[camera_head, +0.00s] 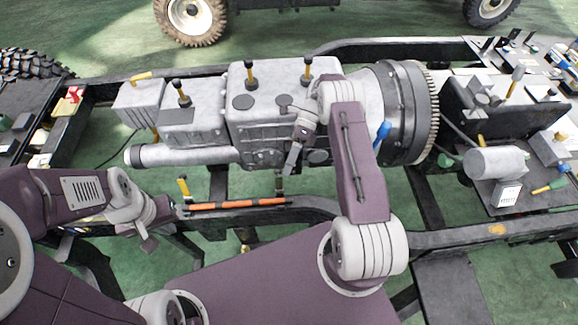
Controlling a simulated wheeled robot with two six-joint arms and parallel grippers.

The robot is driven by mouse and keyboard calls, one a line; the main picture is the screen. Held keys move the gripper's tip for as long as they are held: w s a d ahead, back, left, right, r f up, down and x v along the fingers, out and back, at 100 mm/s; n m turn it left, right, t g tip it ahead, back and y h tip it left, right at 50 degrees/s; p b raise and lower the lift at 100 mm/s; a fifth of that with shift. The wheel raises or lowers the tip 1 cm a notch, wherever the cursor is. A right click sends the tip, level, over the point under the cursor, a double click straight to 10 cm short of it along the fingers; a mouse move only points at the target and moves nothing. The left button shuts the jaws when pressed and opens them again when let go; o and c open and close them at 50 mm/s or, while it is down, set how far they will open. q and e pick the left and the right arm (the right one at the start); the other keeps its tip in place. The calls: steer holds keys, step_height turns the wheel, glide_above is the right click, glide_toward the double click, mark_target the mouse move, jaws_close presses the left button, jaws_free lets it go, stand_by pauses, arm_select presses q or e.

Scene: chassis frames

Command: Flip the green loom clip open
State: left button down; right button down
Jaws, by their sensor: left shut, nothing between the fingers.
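I cannot pick out a green loom clip for certain, nor whether one is open or closed. An orange loom (237,204) with dark bands lies along the near chassis rail. My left gripper (149,243) is shut and empty, left of the loom's left end and a little nearer to me. My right gripper (291,162) points down in front of the grey gearbox (265,125), above the right part of the loom. Its fingers are too small to read, and I see nothing clearly held in it.
A yellow-handled lever (184,186) stands at the loom's left end. The near chassis rail (470,236) runs across the view. A toothed flywheel (428,110) is right of my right arm. A grey cylinder (495,162) and a green-handled tool (548,187) are at the right.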

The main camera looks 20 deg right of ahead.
steer(key=shift+a, duration=0.1)
steer(key=s+d+r, duration=0.7)
steer(key=s+r, duration=0.2)
steer(key=r, duration=0.2)
steer(key=shift+s, duration=0.35)
